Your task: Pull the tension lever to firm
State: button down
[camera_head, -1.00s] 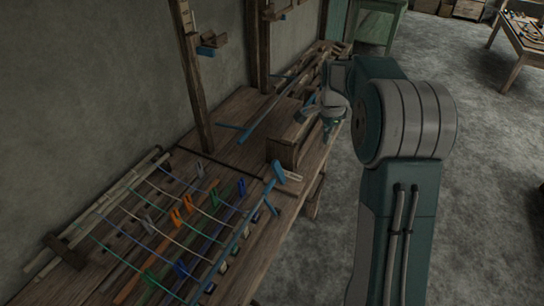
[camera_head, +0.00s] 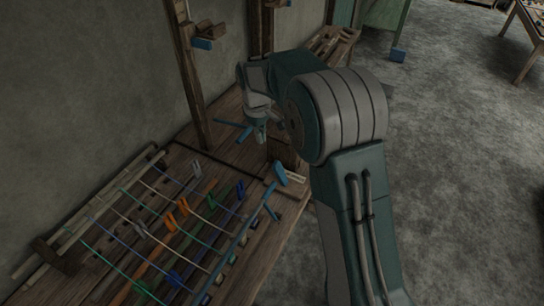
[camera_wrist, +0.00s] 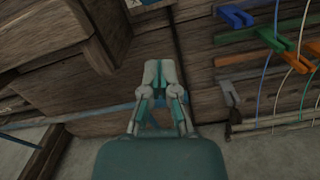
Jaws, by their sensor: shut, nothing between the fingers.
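My gripper (camera_head: 260,136) points down over the loom bench, beside the wooden box, with its fingers together and empty. In the wrist view my gripper (camera_wrist: 161,72) is also shut, with wood below it. A blue handle (camera_head: 280,175) stands at the bench's front edge beside a pale label plate (camera_head: 295,178), to the right of and nearer than the gripper. A blue crossed piece (camera_head: 234,127) lies on the bench left of the gripper, apart from it. I cannot tell for certain which blue part is the tension lever, nor read its setting.
Coloured warp threads with clips (camera_head: 183,207) fill the near left bench. A wooden post (camera_head: 188,80) rises behind the gripper. The wooden box (camera_head: 285,152) is partly hidden by my arm. Open floor (camera_head: 450,200) lies to the right.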

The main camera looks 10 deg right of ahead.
aim_at(281, 175)
jog(key=shift+w+a+f+n, duration=0.1)
jog(key=shift+a+f+n, duration=0.1)
jog(key=shift+a+n, duration=0.9)
jog(key=shift+d, duration=0.15)
jog(key=f, duration=1)
jog(key=shift+s+d, duration=0.25)
jog(key=shift+d, duration=0.15)
jog(key=shift+s+d+r, duration=0.35)
jog(key=shift+s+d, duration=0.05)
jog(key=shift+d, duration=0.2)
jog(key=shift+s+d+r, duration=0.35)
jog(key=shift+s+d, duration=0.05)
jog(key=shift+d, duration=0.2)
jog(key=shift+s+d+r, duration=0.15)
jog(key=shift+s+d, duration=0.05)
jog(key=shift+d, duration=0.15)
jog(key=shift+s+d+r, duration=0.15)
jog(key=shift+d, duration=0.05)
